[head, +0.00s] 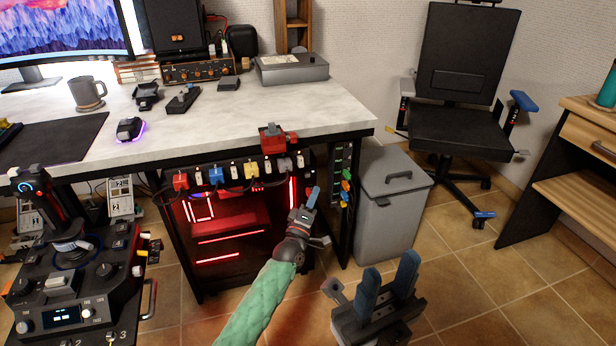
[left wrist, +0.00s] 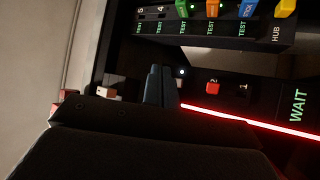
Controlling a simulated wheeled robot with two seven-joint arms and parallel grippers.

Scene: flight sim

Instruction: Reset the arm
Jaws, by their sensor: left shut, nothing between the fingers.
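My left gripper (head: 312,198) is at the end of the green-sleeved arm, in front of the dark case (head: 232,262) with red light strips under the desk. Its blue fingers are together with nothing between them. In the left wrist view the fingers (left wrist: 160,85) lie beside a dark panel with a red button (left wrist: 212,87) marked 2. My right gripper (head: 390,280) is at the lower middle of the head view. Its two blue fingers stand apart, pointing up, with nothing seen between them.
A grey bin (head: 390,205) stands right of the desk leg. A black control console (head: 75,285) with a joystick is at lower left. An office chair (head: 460,125) stands at the back right. Tiled floor is open right of the bin.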

